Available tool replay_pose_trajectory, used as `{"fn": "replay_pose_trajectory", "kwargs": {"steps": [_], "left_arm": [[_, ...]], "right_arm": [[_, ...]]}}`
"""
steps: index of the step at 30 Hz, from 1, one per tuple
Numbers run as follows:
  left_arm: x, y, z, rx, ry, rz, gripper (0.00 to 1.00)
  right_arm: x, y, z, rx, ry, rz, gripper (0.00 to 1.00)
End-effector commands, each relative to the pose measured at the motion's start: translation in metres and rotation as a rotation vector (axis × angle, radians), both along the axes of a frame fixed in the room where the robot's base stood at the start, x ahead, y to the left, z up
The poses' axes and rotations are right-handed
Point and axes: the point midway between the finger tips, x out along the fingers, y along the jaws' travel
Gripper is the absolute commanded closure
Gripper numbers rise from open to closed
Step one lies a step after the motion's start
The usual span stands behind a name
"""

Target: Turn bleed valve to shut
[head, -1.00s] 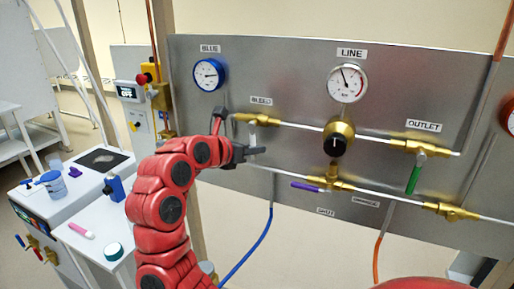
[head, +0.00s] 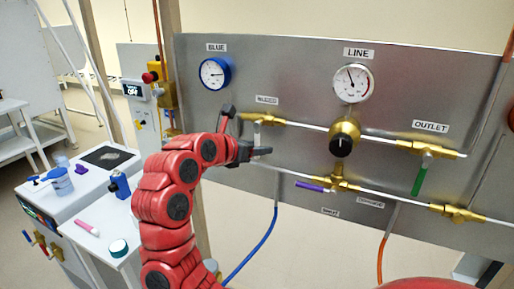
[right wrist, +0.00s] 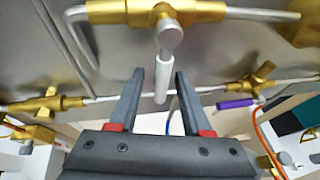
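The bleed valve (head: 262,119) is a brass fitting under the BLEED label at the upper left of the steel panel. Its pale handle (right wrist: 163,75) points down from the stem, across the pipe line. My right gripper (head: 249,131) is at this valve; in the right wrist view the gripper (right wrist: 160,78) is open, with one finger on each side of the handle. Gaps show between the handle and both fingers. In the head view the fingers partly hide the handle. My left gripper is not in view.
A purple-handled valve (head: 312,187) sits lower on the panel and a green-handled valve (head: 420,177) at the right. A black knob (head: 341,145) is mid-panel, below the LINE gauge (head: 353,82). A blue gauge (head: 215,73) is above left. A white bench with small items stands left.

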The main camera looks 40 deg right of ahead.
Motion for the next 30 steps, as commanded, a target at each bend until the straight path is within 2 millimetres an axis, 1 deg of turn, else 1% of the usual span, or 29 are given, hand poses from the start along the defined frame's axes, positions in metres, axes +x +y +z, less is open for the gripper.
{"fn": "replay_pose_trajectory", "kwargs": {"steps": [7, 11, 14, 24, 27, 30], "left_arm": [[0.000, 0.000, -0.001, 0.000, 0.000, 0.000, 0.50], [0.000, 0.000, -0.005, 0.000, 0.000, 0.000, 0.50], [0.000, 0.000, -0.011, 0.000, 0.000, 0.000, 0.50], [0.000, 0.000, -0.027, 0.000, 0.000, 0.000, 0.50], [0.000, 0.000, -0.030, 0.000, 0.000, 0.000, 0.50], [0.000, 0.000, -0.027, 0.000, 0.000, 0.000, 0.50]], "right_arm": [[0.000, 0.001, 0.000, 0.000, 0.000, 0.000, 0.52], [-0.003, 0.014, 0.004, -0.001, 0.000, 0.004, 0.52], [-0.008, 0.032, 0.010, 0.001, 0.001, 0.004, 0.52], [-0.032, 0.111, 0.047, -0.003, -0.001, 0.003, 0.52], [-0.038, 0.129, 0.056, -0.005, -0.003, 0.003, 0.52], [-0.042, 0.142, 0.062, -0.001, -0.001, 0.002, 0.52]]}}
